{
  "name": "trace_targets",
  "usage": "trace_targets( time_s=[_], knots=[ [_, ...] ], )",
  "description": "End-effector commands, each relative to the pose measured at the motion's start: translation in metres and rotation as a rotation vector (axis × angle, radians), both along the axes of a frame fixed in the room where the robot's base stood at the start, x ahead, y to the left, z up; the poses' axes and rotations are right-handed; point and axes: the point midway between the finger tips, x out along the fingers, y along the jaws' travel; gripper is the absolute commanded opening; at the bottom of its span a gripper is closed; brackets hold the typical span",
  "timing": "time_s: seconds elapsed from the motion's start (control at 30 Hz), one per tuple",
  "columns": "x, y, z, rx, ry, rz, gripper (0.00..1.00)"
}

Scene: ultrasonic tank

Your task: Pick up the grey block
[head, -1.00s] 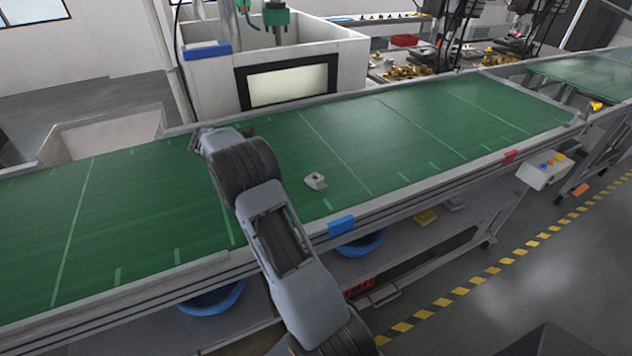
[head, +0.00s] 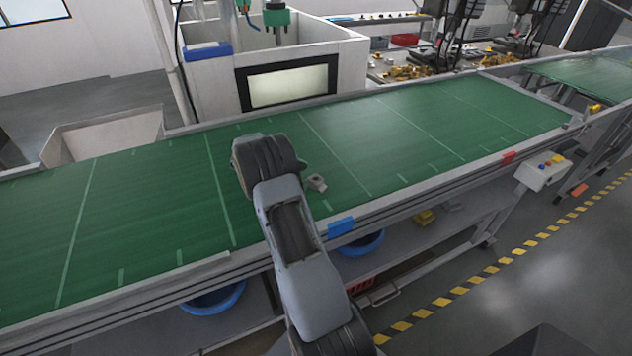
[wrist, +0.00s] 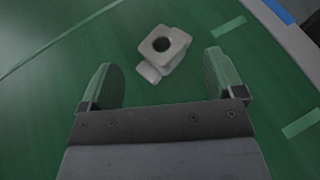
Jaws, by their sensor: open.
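The grey block (head: 317,183) lies on the green conveyor belt, just right of my arm in the head view. In the wrist view the grey block (wrist: 163,49) is a small light-grey piece with a round dark hole on top and a step on its near side. My gripper (wrist: 163,80) is open, with its two fingers apart and nothing between them. The block lies ahead of the fingertips, roughly midway between them, apart from both.
The conveyor belt (head: 150,210) is otherwise clear around the block. A blue marker (head: 341,227) and a red marker (head: 509,156) sit on its near rail. A white machine with a screen (head: 288,86) stands behind the belt.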

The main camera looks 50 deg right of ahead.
Motion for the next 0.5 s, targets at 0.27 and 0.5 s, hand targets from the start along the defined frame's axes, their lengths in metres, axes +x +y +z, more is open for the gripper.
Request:
trace_targets(
  time_s=[0.27, 0.5],
  knots=[
    [-0.026, -0.021, -0.011, 0.000, 0.002, -0.003, 0.88],
    [-0.030, -0.026, -0.015, 0.000, 0.000, -0.001, 0.88]
  ],
)
